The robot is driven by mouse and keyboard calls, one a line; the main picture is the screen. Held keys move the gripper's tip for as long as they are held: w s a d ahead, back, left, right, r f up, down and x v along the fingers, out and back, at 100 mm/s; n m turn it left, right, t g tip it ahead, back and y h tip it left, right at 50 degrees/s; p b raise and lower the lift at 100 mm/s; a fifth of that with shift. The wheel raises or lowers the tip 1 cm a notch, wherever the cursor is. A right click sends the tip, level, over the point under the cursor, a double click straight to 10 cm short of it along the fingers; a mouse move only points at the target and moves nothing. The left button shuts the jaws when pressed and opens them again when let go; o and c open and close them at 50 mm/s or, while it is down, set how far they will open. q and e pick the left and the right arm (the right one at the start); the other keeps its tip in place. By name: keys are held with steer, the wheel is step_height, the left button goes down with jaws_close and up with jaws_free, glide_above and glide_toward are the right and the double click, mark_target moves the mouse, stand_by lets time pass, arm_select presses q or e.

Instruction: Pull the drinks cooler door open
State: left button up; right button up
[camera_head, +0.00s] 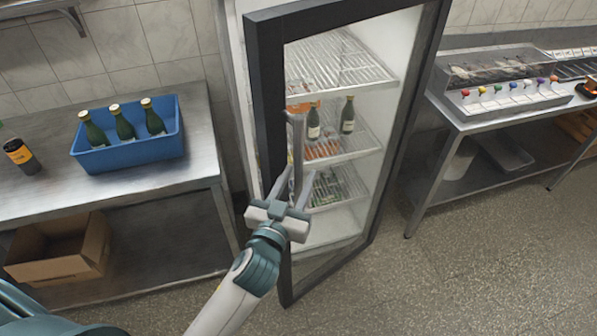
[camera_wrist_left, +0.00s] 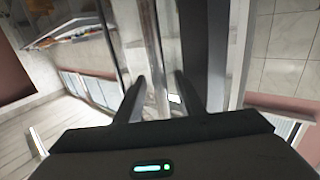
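The drinks cooler (camera_head: 233,90) stands in the middle of the head view, with bottles on its wire shelves. Its dark-framed glass door (camera_head: 268,120) is partly open: the left, handle side stands out from the cabinet and the hinge side is at the right. A grey vertical handle (camera_head: 297,140) is on the door's left side. My left gripper (camera_head: 292,190) is at the lower part of this handle. In the left wrist view, its two fingers (camera_wrist_left: 160,88) stand apart on either side of the handle bar (camera_wrist_left: 152,40); contact is unclear. My right gripper is not in view.
A cardboard box (camera_head: 60,262) sits below. Another steel table (camera_head: 460,122) is at right. The floor (camera_head: 450,270) before the cooler is clear.

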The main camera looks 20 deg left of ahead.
arm_select(q)
steer(key=shift+w, duration=0.3)
jaws_close()
steer(key=shift+d, duration=0.1)
